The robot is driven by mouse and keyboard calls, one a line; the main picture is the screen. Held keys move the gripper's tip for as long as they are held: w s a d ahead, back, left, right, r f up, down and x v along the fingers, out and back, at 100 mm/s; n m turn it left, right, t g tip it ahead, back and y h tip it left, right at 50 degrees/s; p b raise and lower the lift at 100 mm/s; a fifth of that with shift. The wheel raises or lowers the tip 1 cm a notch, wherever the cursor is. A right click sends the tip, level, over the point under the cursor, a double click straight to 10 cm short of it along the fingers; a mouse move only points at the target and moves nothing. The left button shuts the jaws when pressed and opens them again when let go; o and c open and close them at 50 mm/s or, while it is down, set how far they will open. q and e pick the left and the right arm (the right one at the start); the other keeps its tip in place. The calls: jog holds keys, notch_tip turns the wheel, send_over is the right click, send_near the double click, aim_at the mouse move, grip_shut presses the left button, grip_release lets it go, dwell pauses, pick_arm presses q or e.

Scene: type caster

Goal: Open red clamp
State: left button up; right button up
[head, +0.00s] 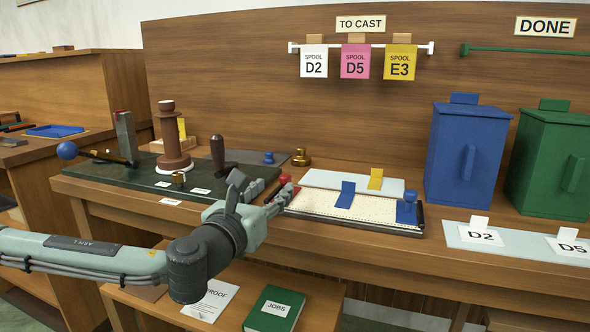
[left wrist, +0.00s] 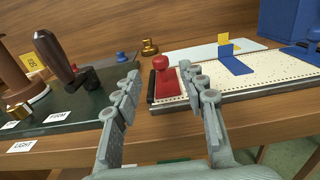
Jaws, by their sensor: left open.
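The red clamp (head: 285,179) sits at the left end of a perforated cream plate (head: 375,217) in a dark frame. In the left wrist view its round red knob (left wrist: 161,62) stands above a flat red base (left wrist: 166,88). My left gripper (head: 279,193) is open and empty, pointing at the clamp. In the left wrist view its fingers (left wrist: 160,76) stand to either side of the clamp, the right finger overlapping its right edge. I cannot tell whether they touch it. A blue clamp (head: 406,209) is at the plate's right end. My right gripper is not in view.
A blue strip (head: 345,194) lies across the plate. A dark handle (head: 218,153), a brown spool stand (head: 171,140) and a brass knob (head: 301,157) stand to the left and behind. Blue (head: 468,155) and green (head: 548,163) boxes stand at right.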

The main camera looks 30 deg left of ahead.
aim_at(283, 177)
pick_arm(q)
jog(key=shift+w, duration=0.3)
jog(key=shift+w+a+r, duration=0.15)
jog(key=shift+w+a+b, duration=0.15)
jog(key=shift+w+b, duration=0.2)
jog(key=shift+w, duration=0.25)
jog(key=x, duration=0.2)
jog(key=shift+w+r, duration=0.1)
jog(key=shift+w, duration=0.2)
jog(key=shift+p+x, duration=0.35)
jog(key=shift+x, duration=0.65)
jog(key=shift+w, duration=0.35)
jog(key=shift+w+a, duration=0.1)
jog(key=shift+w, duration=0.05)
grip_shut()
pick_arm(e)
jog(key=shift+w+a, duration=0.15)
